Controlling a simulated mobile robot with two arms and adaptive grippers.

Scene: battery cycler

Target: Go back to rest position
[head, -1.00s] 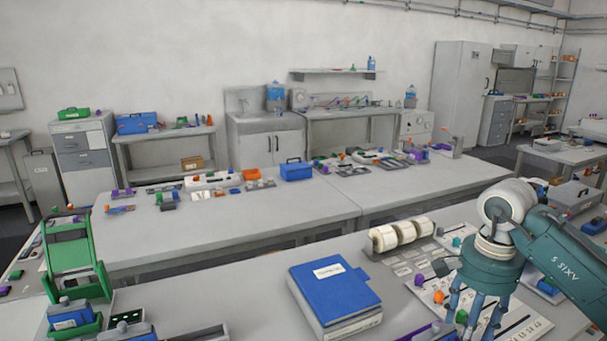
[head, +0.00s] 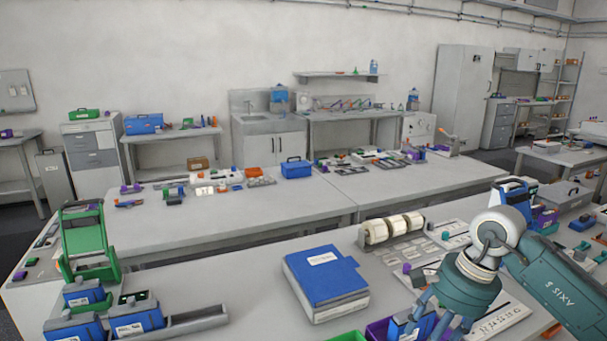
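My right gripper (head: 437,312) comes in from the right on a teal and white arm, above the near bench (head: 230,285). Its fingers point down and left, over the area of a blue box in a purple bin (head: 378,330). The fingertips overlap these things and the bottom area, so whether they touch or hold anything cannot be told. My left gripper and arm are not in the head view.
A green stand (head: 84,240) and blue boxes in green trays (head: 87,292) are at left. A second long bench (head: 240,215) stands beyond.

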